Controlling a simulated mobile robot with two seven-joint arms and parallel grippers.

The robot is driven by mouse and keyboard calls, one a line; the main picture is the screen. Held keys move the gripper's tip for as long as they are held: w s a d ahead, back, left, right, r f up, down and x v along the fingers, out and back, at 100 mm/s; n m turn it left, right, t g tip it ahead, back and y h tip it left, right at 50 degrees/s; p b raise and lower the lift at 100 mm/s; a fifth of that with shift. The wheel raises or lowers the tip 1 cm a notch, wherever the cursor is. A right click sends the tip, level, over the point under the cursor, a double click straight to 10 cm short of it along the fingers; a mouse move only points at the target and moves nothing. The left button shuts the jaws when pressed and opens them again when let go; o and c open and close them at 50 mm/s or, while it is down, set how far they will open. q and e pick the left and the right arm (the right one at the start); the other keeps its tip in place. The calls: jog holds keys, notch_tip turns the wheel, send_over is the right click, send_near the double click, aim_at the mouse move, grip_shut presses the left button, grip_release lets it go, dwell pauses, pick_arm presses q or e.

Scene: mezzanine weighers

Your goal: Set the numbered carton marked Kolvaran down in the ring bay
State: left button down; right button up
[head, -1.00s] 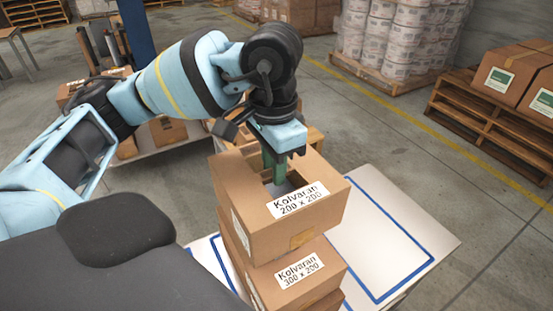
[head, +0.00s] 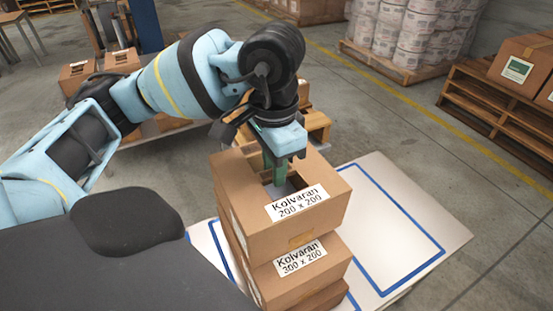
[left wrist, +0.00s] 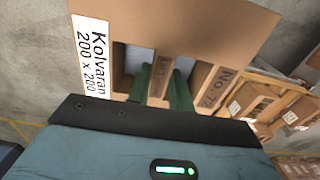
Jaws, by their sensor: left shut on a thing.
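The upper carton (head: 281,228), labelled Kolvaran 200 x 200, has an opening in its top. My left gripper (head: 275,172) reaches into this opening from above and is shut on the carton. In the left wrist view its green fingers (left wrist: 160,88) pass into the opening of the carton (left wrist: 185,22), and part of a "No. 72" mark shows. A carton (head: 300,285) labelled Kolvaran 300 x 200 is below the held one; I cannot tell whether they touch. Blue outlines mark bays on a white platform (head: 425,215); no ring mark is visible. My right gripper is not in view.
The outlined area right of the stack is empty. Another carton lies under the Kolvaran 300 x 200 one. A wooden pallet (head: 318,122) stands behind the platform. Loaded pallets with white tubs (head: 400,30) and cartons (head: 518,60) stand farther back.

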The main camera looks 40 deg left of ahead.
aim_at(276, 192)
pick_arm(q)
jog(key=shift+f+b, duration=0.7)
jog(key=shift+f, duration=0.65)
jog(key=shift+b, duration=0.3)
jog(key=shift+f, duration=0.25)
jog(key=c, duration=1.2)
grip_release()
jog(key=shift+o, duration=0.2)
